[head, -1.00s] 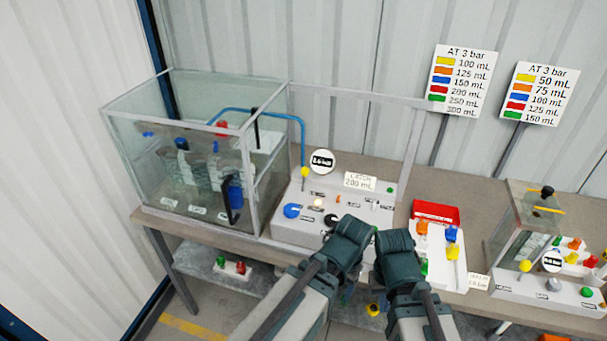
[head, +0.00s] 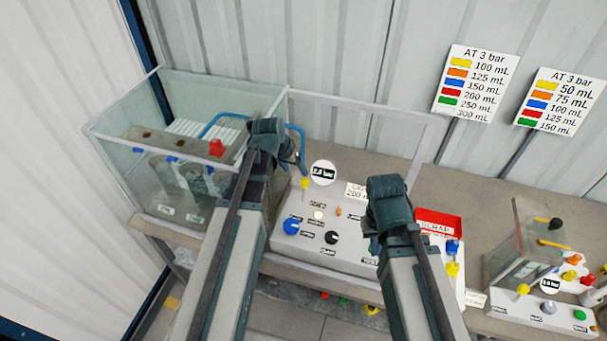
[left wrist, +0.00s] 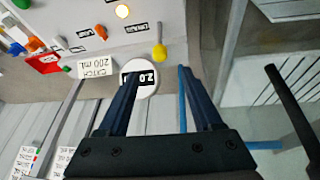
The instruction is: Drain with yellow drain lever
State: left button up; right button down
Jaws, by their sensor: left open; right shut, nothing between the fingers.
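A yellow ball-topped lever (head: 305,183) stands at the back left of the white control panel (head: 290,240). I cannot read a label on it. It also shows in the left wrist view (left wrist: 159,50), just beyond the gap between my left fingertips. My left gripper (head: 296,158) is open and empty, above and behind the lever, beside the glass tank's right side. In the left wrist view my left gripper (left wrist: 160,75) has a blue tube (left wrist: 182,100) by one finger. My right gripper (head: 376,243) is shut and empty at the panel's right; its fingertips are mostly hidden.
The glass tank (head: 115,165) stands left of the panel. A round gauge (head: 323,172) reading about 2.0 stands behind the lever, next to a catch label (left wrist: 95,68). A red scrap tray (head: 440,222) and a second, smaller station (head: 540,305) are to the right.

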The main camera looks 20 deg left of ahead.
aim_at(303, 182)
pick_arm(q)
jog(key=b+x, duration=1.3)
jog(key=x, duration=0.1)
jog(key=shift+r, duration=0.1)
jog(key=shift+c, duration=0.4)
grip_shut()
dwell(0.9)
